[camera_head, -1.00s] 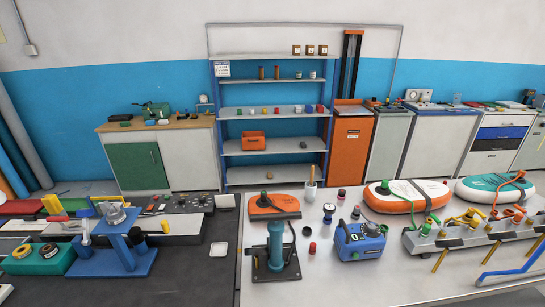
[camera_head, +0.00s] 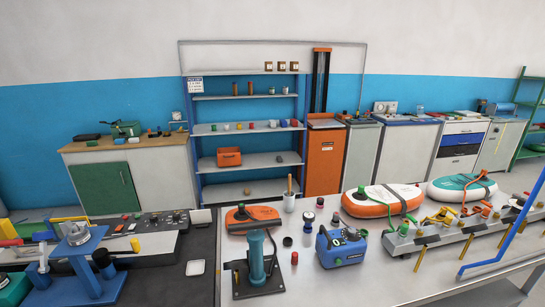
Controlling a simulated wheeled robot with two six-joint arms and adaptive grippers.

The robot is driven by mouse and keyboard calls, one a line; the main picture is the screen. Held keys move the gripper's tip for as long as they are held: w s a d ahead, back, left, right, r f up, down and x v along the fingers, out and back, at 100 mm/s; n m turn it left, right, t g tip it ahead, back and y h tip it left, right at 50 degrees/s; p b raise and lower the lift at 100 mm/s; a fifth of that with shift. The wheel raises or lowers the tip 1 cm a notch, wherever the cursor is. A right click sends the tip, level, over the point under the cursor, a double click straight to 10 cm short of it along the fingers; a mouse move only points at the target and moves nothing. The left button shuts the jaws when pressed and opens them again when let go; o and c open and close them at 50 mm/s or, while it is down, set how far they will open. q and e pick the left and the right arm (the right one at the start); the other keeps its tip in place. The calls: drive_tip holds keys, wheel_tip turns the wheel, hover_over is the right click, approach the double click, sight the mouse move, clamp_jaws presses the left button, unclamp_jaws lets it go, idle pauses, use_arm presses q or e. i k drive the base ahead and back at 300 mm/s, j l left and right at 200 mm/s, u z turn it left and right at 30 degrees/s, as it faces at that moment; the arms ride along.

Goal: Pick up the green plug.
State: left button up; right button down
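Several small green pieces show, and I cannot tell which is the green plug. One green piece (camera_head: 362,188) sits on the orange-and-white inflatable board (camera_head: 373,206) on the right-hand table. Another green piece (camera_head: 404,228) is on the near left end of the grey rack of fittings (camera_head: 425,243). Small colored caps, too small to tell apart well, stand on the blue shelf. Neither of my grippers is in view.
The grey table (camera_head: 340,290) also bears a teal hand pump (camera_head: 257,262), a blue pump box (camera_head: 341,247), a red cap (camera_head: 294,258) and dark caps. A teal-and-white board (camera_head: 462,188) lies behind. A blue bent rod (camera_head: 505,246) crosses the right. The table's front middle is clear.

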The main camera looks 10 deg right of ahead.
sight(404, 227)
drive_tip(key=z, duration=1.3)
drive_tip(key=i+l+u, duration=0.15)
drive_tip(key=u, duration=0.3)
drive_tip(key=i+l+u, duration=0.15)
drive_tip(key=l+u, duration=0.45)
drive_tip(key=u, duration=0.25)
drive_tip(key=i, duration=0.05)
